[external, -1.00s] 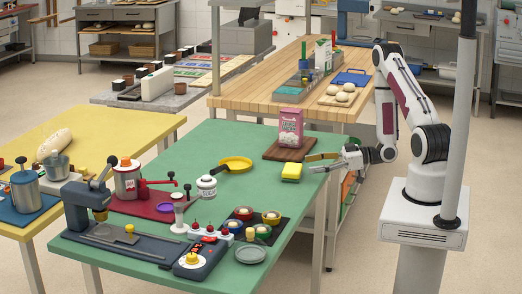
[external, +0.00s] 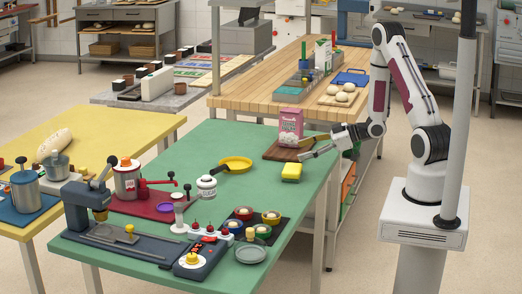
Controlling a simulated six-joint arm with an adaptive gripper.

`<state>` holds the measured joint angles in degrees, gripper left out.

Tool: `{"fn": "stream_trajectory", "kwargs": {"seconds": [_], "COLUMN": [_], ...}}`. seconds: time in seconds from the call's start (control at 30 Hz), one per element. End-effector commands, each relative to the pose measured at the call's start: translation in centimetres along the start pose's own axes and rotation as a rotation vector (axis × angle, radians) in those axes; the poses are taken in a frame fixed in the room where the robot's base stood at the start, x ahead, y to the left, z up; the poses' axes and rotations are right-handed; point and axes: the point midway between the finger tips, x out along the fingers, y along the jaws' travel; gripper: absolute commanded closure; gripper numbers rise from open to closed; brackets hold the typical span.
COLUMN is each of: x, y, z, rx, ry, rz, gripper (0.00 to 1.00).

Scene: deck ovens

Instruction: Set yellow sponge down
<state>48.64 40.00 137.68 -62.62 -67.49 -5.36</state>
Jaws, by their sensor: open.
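The yellow sponge (external: 291,173), with a green layer at its lower part, rests on the green table (external: 215,160) near its right edge. My gripper (external: 303,148) is open and empty. It is above and slightly to the right of the sponge, apart from it, with its fingers pointing left over the wooden board (external: 279,153). Nothing is between the fingers.
A pink carton (external: 290,127) stands on the wooden board just behind the gripper. A yellow pan (external: 235,163) lies left of the sponge. A dark tray with small bowls (external: 243,213) is nearer the front. Bare green table lies in front of the sponge.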

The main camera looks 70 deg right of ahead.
Motion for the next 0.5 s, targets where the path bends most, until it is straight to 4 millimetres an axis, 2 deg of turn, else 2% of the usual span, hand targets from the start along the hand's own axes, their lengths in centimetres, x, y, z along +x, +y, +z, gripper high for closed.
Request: {"fn": "stream_trajectory", "kwargs": {"seconds": [0.23, 0.5], "x": [0.4, -0.3], "y": [1.1, 2.0], "z": [-2.1, -4.7], "rx": [-0.078, -0.13], "ry": [-0.122, -0.244], "rz": [0.055, 0.134], "gripper": [0.38, 0.38]}}
